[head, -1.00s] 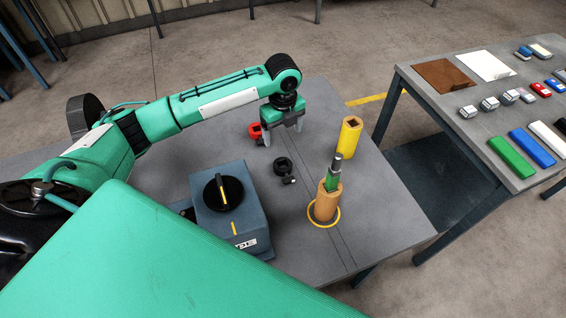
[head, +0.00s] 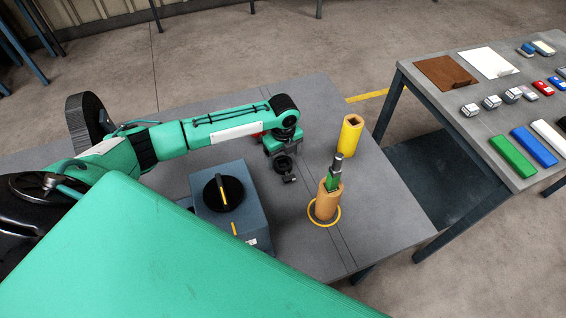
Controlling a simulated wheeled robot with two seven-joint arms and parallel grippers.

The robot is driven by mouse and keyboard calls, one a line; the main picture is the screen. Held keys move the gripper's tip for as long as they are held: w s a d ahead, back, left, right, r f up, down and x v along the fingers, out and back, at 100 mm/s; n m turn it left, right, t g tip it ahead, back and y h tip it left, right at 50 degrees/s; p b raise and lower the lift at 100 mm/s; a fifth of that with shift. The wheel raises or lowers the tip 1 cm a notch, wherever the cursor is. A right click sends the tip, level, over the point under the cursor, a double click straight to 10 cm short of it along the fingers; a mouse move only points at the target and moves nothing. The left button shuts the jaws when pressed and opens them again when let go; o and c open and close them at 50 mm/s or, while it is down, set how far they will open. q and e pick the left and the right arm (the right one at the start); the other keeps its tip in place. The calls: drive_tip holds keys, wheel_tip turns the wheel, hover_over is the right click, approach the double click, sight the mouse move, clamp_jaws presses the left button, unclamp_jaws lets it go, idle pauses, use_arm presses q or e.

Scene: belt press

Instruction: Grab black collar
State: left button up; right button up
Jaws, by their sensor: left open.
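My right gripper is not in view.
A blue-grey box with a black knob (head: 223,193) stands left of the collar. An orange cylinder holding a green-and-metal piece (head: 329,200) stands in a yellow ring to the right. A yellow cylinder (head: 350,134) stands behind. A red part is mostly hidden by my arm.

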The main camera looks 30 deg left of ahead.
sight(283, 162)
use_arm(q)
wheel_tip(283, 162, down, 3)
drive_tip(key=shift+s+f, duration=0.1)
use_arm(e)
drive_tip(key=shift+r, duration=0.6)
use_arm(q)
drive_tip(key=shift+c, duration=0.4)
drive_tip(key=c, duration=1.2)
drive_tip(key=shift+r, duration=0.2)
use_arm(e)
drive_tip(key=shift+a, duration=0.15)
use_arm(q)
drive_tip(key=shift+r, duration=0.25)
wheel_tip(283, 162, up, 19)
drive_tip(key=b, duration=0.3)
drive_tip(key=shift+r, duration=0.15)
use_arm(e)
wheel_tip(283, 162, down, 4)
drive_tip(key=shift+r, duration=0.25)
